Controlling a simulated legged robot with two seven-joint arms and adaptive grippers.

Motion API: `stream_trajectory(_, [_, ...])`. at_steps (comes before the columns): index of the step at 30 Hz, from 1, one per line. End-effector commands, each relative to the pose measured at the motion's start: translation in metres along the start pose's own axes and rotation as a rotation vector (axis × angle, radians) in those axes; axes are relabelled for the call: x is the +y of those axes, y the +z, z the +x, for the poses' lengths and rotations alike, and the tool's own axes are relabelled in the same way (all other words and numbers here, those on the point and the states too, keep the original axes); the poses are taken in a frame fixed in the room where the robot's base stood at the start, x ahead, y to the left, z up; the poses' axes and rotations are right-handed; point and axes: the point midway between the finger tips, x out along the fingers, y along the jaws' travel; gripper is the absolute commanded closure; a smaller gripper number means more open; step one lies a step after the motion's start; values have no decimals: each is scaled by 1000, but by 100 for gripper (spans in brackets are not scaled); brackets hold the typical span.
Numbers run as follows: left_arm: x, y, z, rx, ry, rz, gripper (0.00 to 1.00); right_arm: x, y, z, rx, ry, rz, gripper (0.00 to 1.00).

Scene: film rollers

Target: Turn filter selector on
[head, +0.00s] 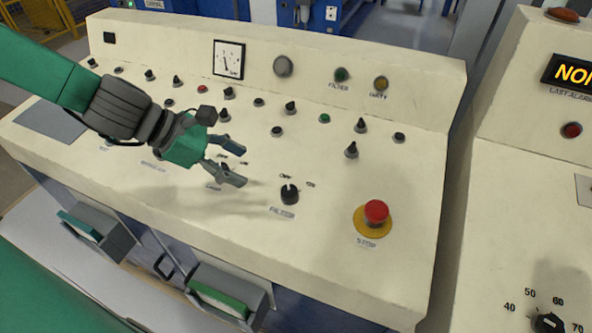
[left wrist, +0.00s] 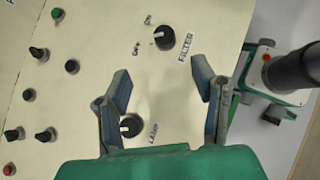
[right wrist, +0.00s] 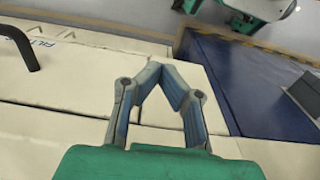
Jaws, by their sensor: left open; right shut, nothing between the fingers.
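The filter selector (head: 289,193) is a black knob with a white pointer mark on the sloped cream panel, with a FILTER label below it. It also shows in the left wrist view (left wrist: 164,38), ahead of the fingers. My left gripper (head: 236,163) is open and empty above the panel, to the left of the filter selector and apart from it. Another black knob, labelled LAMP, shows between its fingers in the left wrist view (left wrist: 131,126). My right gripper (right wrist: 157,72) is shut and empty; it is outside the head view.
A red STOP button (head: 376,212) on a yellow base stands right of the filter selector. Several small knobs and buttons line the panel's upper part, below a gauge (head: 228,59). A second console (head: 520,190) stands to the right. Blue drawers with handles are below the panel.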

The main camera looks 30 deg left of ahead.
Motion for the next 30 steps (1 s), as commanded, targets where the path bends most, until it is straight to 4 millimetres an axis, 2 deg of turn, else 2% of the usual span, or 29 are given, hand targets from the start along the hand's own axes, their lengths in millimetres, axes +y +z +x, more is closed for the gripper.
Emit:
stream_trajectory(5, [0,-4,15,0,-5,-3,47,0,2,8,-4,0,1,100])
stream_trajectory(12, [3,-8,53,1,-8,-6,47,0,3,26,-3,0,1,100])
stream_trajectory(24, [1,-5,115,1,-5,-2,47,0,4,51,-2,0,0,100])
stream_trajectory(30, [1,-3,134,1,-4,-1,47,0,4,56,-2,0,1,100])
